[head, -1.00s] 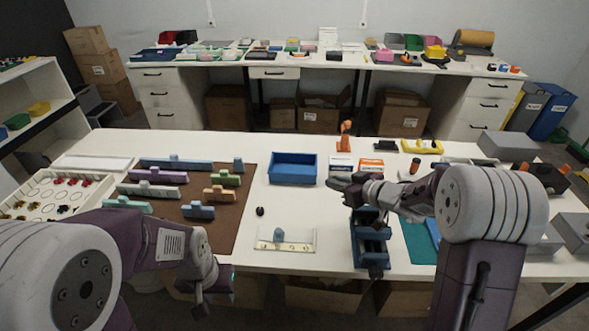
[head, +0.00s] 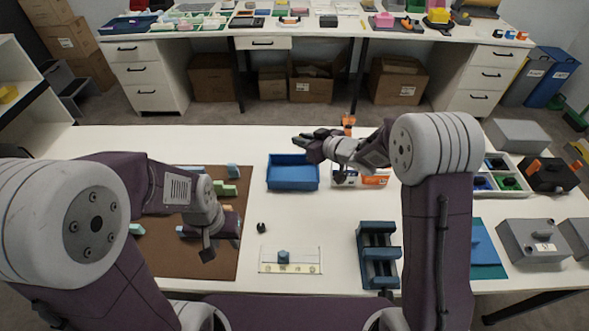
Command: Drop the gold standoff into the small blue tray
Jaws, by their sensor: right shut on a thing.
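The small blue tray (head: 292,185) stands on the white table, left of the white and orange boxes. My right gripper (head: 304,141) reaches in from the right and is over the tray's back edge, above the table. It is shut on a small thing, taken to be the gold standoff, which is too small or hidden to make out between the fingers. My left gripper (head: 207,252) hangs over the brown mat at the left, apart from the tray. Whether its fingers are open cannot be made out.
A dark blue rack (head: 378,255) stands at the right front. A pale plate with a blue knob (head: 284,257) and a small black piece (head: 262,227) lie in front of the tray. White and orange boxes (head: 375,180) stand right of the tray. The table between is clear.

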